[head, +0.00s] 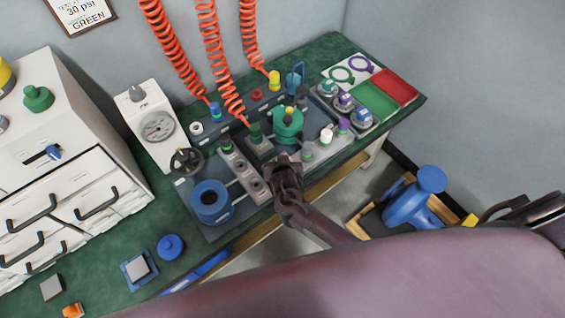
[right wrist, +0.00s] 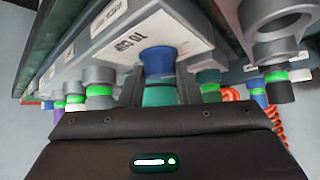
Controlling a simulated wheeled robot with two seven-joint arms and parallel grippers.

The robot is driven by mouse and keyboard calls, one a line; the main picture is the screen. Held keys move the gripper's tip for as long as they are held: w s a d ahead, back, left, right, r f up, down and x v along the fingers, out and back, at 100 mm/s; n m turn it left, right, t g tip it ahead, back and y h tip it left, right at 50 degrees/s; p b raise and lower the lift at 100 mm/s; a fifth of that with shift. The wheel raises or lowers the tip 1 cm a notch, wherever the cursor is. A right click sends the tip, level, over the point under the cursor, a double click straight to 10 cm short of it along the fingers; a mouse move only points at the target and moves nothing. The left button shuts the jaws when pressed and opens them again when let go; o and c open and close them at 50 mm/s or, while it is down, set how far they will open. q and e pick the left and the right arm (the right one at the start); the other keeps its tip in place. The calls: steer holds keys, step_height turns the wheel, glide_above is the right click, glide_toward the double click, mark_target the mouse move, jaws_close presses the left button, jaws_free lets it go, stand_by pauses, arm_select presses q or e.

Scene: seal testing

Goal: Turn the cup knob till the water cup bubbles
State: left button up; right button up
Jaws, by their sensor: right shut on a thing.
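My right gripper (head: 287,168) reaches over the front of the console on the bench. In the right wrist view it is shut on a cup knob (right wrist: 159,62), which has a blue part and a teal part between the fingers. The knob is by a white plate (right wrist: 140,45) lettered "TO CUP". In the head view the gripper hides this knob. A round blue cup (head: 210,203) with a dark opening, apparently the water cup, stands left of the gripper on the console. I cannot make out any bubbles in it. My left gripper is not in view.
Several knobs and fittings stand close around the gripper, including a green vessel (head: 287,124). A pressure gauge box (head: 150,112) and white drawers (head: 75,170) are at left. Red coiled hoses (head: 215,60) hang behind. A blue flanged part (head: 415,205) lies at right.

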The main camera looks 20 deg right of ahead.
steer(key=shift+a+m+g+h, duration=0.15)
steer(key=shift+m+g+h, duration=0.15)
steer(key=shift+m+h, duration=0.65)
steer(key=shift+m, duration=0.35)
steer(key=o, duration=1)
steer(key=v, duration=0.7)
steer(key=shift+s+a+r, duration=0.1)
steer(key=shift+s+r, duration=0.1)
steer(key=shift+r, duration=0.15)
